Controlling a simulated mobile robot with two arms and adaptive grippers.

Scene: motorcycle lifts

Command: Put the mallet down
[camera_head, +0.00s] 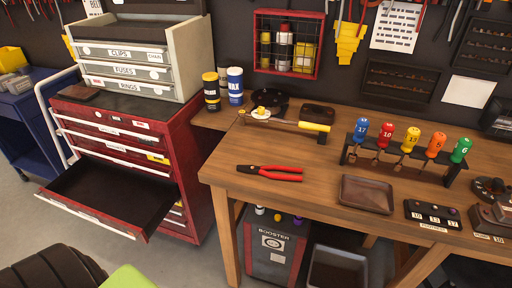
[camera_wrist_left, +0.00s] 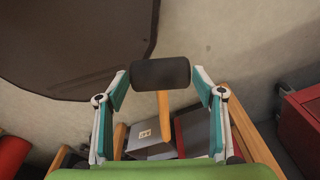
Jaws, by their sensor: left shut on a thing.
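In the left wrist view the mallet has a black cylindrical head (camera_wrist_left: 160,72) and a light wooden handle (camera_wrist_left: 163,105). My left gripper (camera_wrist_left: 160,76) is shut on the head, with one teal finger at each end. The handle points down the picture. Neither the mallet nor my left gripper can be made out in the head view. My right gripper is not in view.
The wooden workbench (camera_head: 225,170) holds red-handled pliers (camera_head: 270,172), a brown tray (camera_head: 367,194) and a rack of numbered drivers (camera_head: 400,160). The red tool cabinet (camera_head: 190,150) has an empty open drawer (camera_head: 110,195).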

